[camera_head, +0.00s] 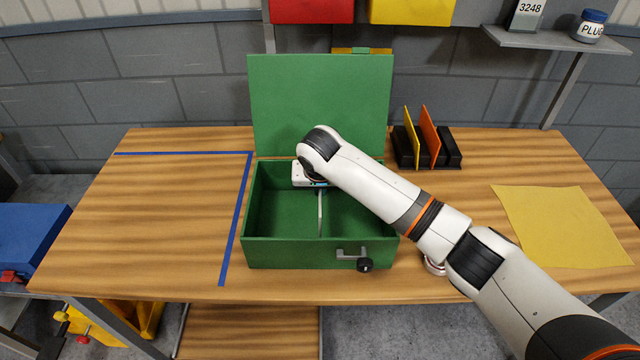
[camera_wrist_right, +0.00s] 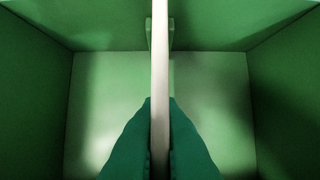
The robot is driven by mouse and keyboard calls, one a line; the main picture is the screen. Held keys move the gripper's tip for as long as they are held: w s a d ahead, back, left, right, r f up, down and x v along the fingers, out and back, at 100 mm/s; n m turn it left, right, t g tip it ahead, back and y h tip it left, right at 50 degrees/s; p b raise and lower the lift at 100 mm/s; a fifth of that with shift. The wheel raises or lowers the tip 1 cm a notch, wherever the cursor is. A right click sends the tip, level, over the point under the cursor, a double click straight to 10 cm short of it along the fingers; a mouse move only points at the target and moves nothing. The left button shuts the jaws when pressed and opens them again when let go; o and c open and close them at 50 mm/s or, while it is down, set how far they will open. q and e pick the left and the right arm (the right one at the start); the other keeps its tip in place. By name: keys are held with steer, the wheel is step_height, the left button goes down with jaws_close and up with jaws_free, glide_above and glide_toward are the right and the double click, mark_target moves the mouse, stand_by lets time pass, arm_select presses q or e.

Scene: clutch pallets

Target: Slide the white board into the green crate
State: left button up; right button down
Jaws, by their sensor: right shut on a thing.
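The green crate (camera_head: 275,252) stands open on the wooden table, its lid (camera_head: 320,100) raised at the back. The white board (camera_head: 321,212) is upright inside the crate, seen nearly edge-on, around the middle of its width. My right gripper (camera_wrist_right: 160,110) is shut on the board, a teal finger on each side. In the right wrist view the board (camera_wrist_right: 160,60) runs front to back between two small green guide ribs (camera_wrist_right: 172,36) on the crate wall. Whether its lower edge touches the floor is hidden. My left gripper is not in view.
A black rack (camera_head: 450,160) with a yellow and an orange board stands at the back right. A yellow sheet (camera_head: 560,225) lies at the right. A crank handle (camera_head: 358,258) sticks out of the crate's front. The table's left, marked with blue tape (camera_head: 236,215), is clear.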

steer(key=shift+f+b, duration=0.75)
steer(key=shift+f, duration=1.6)
steer(key=c, duration=1.5)
jaws_free()
steer(key=shift+r, duration=0.1)
